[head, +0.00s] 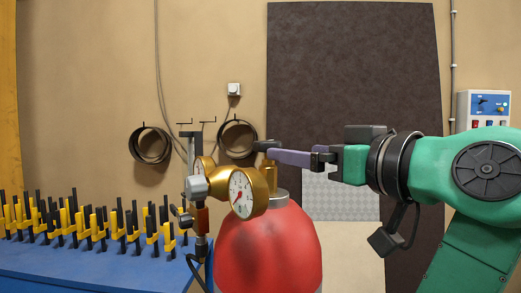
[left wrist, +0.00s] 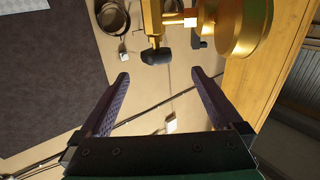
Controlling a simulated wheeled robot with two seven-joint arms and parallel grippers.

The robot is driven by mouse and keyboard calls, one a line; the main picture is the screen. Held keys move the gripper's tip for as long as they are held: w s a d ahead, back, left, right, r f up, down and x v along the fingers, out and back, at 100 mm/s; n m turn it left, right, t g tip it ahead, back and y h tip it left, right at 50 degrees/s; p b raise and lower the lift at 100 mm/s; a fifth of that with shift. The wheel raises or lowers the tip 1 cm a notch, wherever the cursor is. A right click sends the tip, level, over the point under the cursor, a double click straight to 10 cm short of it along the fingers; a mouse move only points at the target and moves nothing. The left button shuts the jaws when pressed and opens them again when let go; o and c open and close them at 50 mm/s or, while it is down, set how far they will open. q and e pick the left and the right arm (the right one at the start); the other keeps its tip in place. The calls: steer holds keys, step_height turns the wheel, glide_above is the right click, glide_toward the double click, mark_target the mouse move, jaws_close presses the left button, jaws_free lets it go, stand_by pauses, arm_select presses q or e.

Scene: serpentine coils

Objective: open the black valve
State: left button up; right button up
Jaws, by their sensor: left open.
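The black valve (head: 266,146) is a dark knob on a gold stem at the top of a red cylinder (head: 270,245). It also shows in the left wrist view (left wrist: 156,57), just beyond my fingertips. My left gripper (head: 276,153) has purple fingers; its arm enters the head view from the right, and the fingers point left at the knob. In the left wrist view the gripper (left wrist: 160,74) is open, one finger to each side of the knob's line, with nothing between them. In the head view the fingers overlap edge-on. My right gripper is not seen.
Gold gauges (head: 243,194) and a regulator stand close left of the valve. A blue bench (head: 100,268) with yellow and black clamps is at lower left. Black coils (head: 150,146) hang on the wall. A dark panel (head: 350,70) stands behind the arm.

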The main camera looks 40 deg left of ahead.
mark_target(262, 148)
arm_select(q)
steer(key=p+x, duration=0.5)
steer(key=x, duration=0.8)
steer(key=shift+w+a, duration=0.2)
steer(key=shift+w, duration=0.1)
steer(key=shift+w+a+f, duration=0.2)
steer(key=c, duration=1.4)
steer(key=shift+o, duration=0.3)
